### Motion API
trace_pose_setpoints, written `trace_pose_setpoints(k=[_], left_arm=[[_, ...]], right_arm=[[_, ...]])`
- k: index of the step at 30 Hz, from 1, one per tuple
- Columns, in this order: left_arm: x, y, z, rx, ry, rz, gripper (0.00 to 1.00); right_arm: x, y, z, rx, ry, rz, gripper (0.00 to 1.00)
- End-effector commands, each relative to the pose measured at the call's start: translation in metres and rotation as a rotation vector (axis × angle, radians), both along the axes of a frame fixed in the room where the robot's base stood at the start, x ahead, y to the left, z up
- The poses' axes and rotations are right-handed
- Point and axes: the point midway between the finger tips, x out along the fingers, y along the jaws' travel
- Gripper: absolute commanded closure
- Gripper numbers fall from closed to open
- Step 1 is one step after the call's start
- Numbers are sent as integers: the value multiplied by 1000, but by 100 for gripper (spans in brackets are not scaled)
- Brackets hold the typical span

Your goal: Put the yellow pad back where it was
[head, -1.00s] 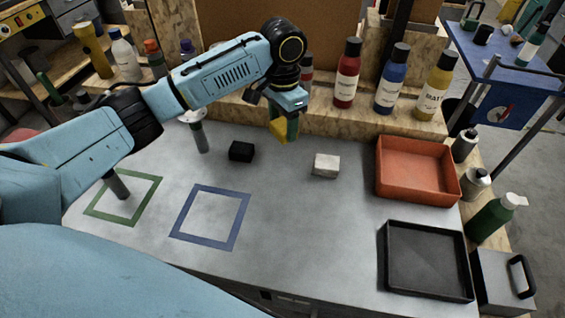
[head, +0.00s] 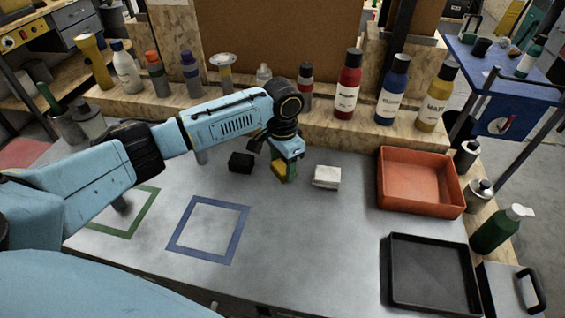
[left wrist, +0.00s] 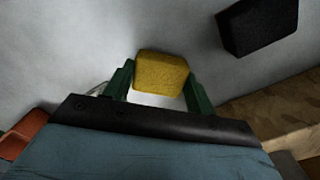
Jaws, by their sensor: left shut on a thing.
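The yellow pad (head: 280,169) is held by my left gripper (head: 288,172), low over the grey worktop between the black block (head: 241,162) and the white block (head: 326,177). In the left wrist view the yellow pad (left wrist: 161,73) sits between the two green fingers (left wrist: 160,88), which are shut on it. The black block (left wrist: 259,25) shows at the upper right there. I cannot tell whether the pad touches the worktop. My right gripper is not in view.
A blue square outline (head: 174,238) and a green one (head: 146,211) mark the worktop. An orange tray (head: 421,211) and a black tray (head: 433,308) stand at the right. Several bottles, such as a red one (head: 348,85), line the back ledge (head: 225,110). The worktop's middle front is clear.

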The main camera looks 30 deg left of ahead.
Motion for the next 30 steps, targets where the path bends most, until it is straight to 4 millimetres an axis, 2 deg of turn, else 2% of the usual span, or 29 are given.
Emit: trace_pose_setpoints(k=[3, 4, 9, 20, 23, 30], left_arm=[[0, 0, -2, -1, 1, 1, 69], [0, 0, -3, 0, 0, 1, 43], [0, 0, -3, 0, 0, 1, 23], [0, 0, 3, -1, -1, 1, 23], [1, 0, 18, -2, -3, 2, 23], [1, 0, 71, -1, -4, 0, 23]], right_arm=[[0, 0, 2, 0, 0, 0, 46], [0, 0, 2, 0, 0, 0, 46], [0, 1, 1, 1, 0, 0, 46], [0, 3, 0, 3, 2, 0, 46], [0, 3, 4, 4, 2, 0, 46], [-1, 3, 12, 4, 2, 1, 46]])
